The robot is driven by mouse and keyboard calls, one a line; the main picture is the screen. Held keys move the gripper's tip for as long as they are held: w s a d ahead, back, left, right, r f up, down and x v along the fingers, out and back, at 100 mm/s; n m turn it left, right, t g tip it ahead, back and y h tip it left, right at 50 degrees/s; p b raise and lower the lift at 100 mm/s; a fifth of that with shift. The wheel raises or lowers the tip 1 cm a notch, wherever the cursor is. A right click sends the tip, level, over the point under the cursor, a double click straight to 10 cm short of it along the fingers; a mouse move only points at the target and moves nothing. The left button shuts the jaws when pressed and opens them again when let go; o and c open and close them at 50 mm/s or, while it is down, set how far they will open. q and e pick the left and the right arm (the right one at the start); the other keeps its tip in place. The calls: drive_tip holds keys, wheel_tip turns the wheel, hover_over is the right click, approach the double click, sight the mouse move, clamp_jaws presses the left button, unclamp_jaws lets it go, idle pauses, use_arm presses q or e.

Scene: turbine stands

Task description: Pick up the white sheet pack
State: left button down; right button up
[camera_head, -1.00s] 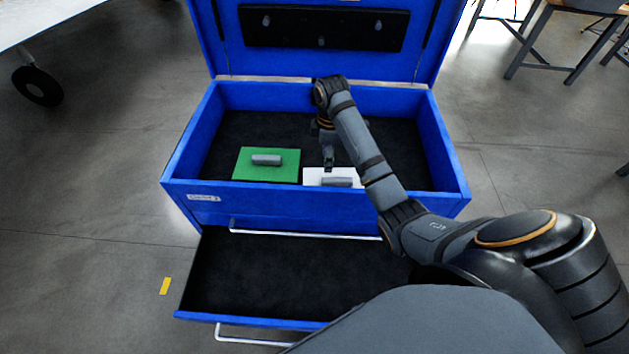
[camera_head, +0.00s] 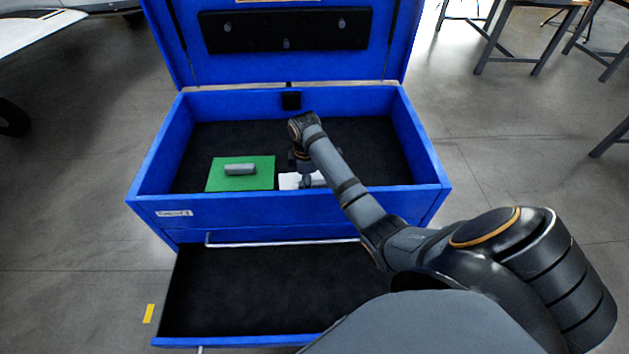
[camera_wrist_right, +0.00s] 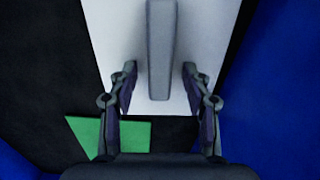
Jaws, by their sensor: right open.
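The white sheet pack (camera_head: 289,181) lies on the dark floor of the blue chest's upper compartment, near the front wall. In the right wrist view the white sheet pack (camera_wrist_right: 118,37) has a grey bar-shaped handle (camera_wrist_right: 161,50) along its middle. My right gripper (camera_wrist_right: 160,85) is open, with one finger on each side of the handle's near end and a gap to it on both sides. In the head view my right gripper (camera_head: 304,179) is over the pack and hides part of it. My left gripper is not in view.
A green sheet pack (camera_head: 214,178) with a grey handle lies just left of the white one. The blue chest (camera_head: 290,207) has its lid raised and a lower drawer (camera_head: 260,285) pulled out, empty where visible. Its right wall (camera_head: 415,140) stands beside my arm.

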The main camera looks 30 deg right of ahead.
drive_tip(key=shift+f, duration=0.1)
clamp_jaws()
idle(0.4)
drive_tip(key=shift+r, duration=0.3)
wheel_tip(320, 180, up, 5)
drive_tip(key=shift+w+f, duration=0.1)
drive_tip(key=shift+f, duration=0.1)
wheel_tip(320, 180, up, 3)
drive_tip(key=shift+f+p, duration=0.1)
drive_tip(key=shift+p, duration=0.55)
wheel_tip(320, 180, up, 10)
drive_tip(key=p, duration=1)
